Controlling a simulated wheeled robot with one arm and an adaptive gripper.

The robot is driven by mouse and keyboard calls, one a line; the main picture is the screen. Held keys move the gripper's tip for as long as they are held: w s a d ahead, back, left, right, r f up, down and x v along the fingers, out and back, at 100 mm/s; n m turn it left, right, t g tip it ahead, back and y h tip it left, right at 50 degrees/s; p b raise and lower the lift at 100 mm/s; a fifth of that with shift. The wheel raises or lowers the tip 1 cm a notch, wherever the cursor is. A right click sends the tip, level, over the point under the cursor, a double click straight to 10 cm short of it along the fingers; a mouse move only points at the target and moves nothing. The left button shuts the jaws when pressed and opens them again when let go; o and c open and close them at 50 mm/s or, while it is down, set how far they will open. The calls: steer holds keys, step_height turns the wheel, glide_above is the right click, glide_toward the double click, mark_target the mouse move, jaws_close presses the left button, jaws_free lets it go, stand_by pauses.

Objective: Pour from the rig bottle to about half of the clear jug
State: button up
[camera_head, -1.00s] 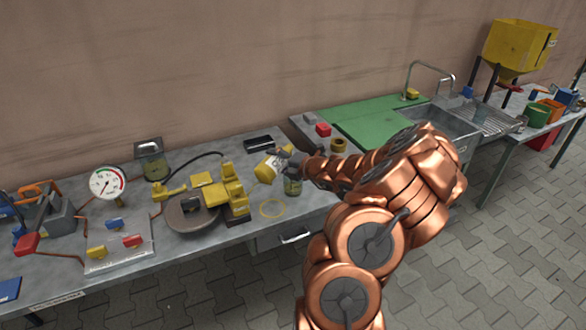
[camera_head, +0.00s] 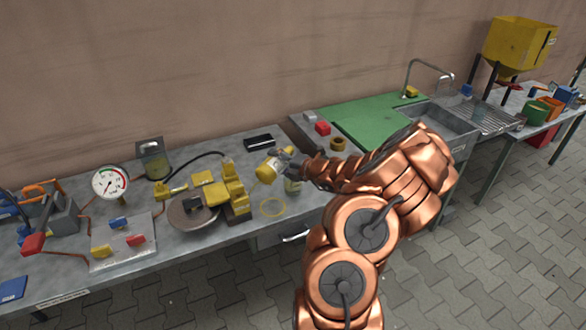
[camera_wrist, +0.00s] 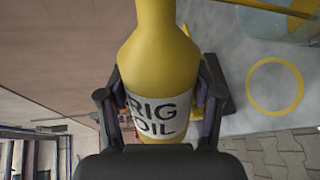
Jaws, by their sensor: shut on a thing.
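The yellow rig bottle (camera_head: 266,171), with a white label, is held in my gripper (camera_head: 281,157) above the bench. It is tilted, its label end up by the jaws and its other end to the lower left. In the wrist view the bottle (camera_wrist: 158,55) reads "RIG OIL" and sits between the two jaws (camera_wrist: 160,108); its mouth is out of frame. A small clear jug (camera_head: 292,186) stands on the bench just below my gripper, partly hidden by it. Its fill level is too small to tell. No stream of liquid can be made out.
A yellow ring (camera_head: 272,207) lies on the bench in front. Yellow blocks (camera_head: 232,188) and a round dark plate (camera_head: 190,213) are close to the left. A black tray (camera_head: 259,142) lies behind.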

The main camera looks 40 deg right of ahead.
steer(key=shift+p, duration=0.45)
stand_by(0.3)
steer(key=b, duration=0.2)
steer(key=shift+a+f+b, duration=0.1)
steer(key=shift+f+b, duration=0.25)
steer(key=b, duration=0.2)
steer(key=r+n+b, duration=0.1)
steer(key=b, duration=0.1)
steer(key=shift+a+r+b, duration=0.25)
steer(key=shift+r+b, duration=0.05)
steer(key=shift+b, duration=0.1)
steer(key=shift+r, duration=0.3)
steer(key=shift+s+a+b, duration=0.1)
steer(key=shift+b, duration=0.45)
